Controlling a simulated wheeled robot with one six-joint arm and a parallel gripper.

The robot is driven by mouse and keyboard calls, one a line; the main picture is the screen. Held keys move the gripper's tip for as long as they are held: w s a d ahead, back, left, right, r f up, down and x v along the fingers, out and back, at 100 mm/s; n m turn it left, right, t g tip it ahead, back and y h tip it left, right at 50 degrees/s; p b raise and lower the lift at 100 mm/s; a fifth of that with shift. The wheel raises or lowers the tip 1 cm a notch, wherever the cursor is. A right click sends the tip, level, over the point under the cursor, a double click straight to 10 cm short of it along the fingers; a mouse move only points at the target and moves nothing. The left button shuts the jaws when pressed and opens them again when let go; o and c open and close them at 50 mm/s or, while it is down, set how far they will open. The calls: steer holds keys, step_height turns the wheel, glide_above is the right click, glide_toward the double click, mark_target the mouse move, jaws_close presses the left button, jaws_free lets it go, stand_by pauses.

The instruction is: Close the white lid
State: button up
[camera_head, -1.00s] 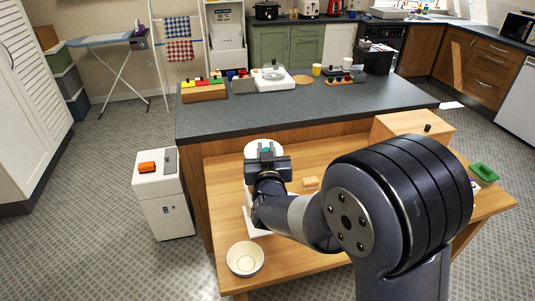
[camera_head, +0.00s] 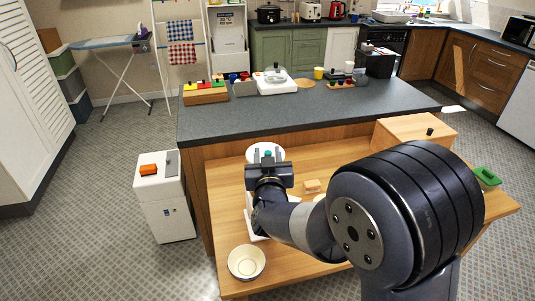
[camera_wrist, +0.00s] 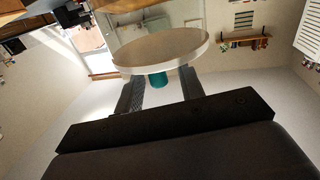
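The white lid (camera_wrist: 162,52) is a round disc with a teal knob (camera_wrist: 157,80). In the wrist view it fills the space just beyond my fingertips. In the head view the lid (camera_head: 265,147) shows as a pale disc behind my gripper, standing raised. My gripper (camera_wrist: 160,84) is open, with one finger on each side of the knob and gaps visible between. In the head view my gripper (camera_head: 267,158) reaches up to the knob. A white base (camera_head: 252,230) stands on the wooden table below, mostly hidden by my arm.
A cream bowl (camera_head: 246,262) sits at the table's front left. A small wooden block (camera_head: 312,186), a wooden box (camera_head: 416,131) and a green-topped item (camera_head: 487,177) lie to the right. The dark-topped counter (camera_head: 300,112) rises behind the table. A white cabinet (camera_head: 165,205) stands left.

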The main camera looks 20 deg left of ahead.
steer(key=b+v, duration=0.2)
steer(key=v, duration=0.8)
steer(key=shift+w, duration=0.1)
steer(key=p+x, duration=0.2)
steer(key=x, duration=0.8)
steer(key=shift+w+a+r+p, duration=0.1)
steer(key=shift+w+p, duration=0.2)
steer(key=shift+w, duration=0.05)
steer(key=shift+y, duration=0.3)
steer(key=shift+s, duration=0.1)
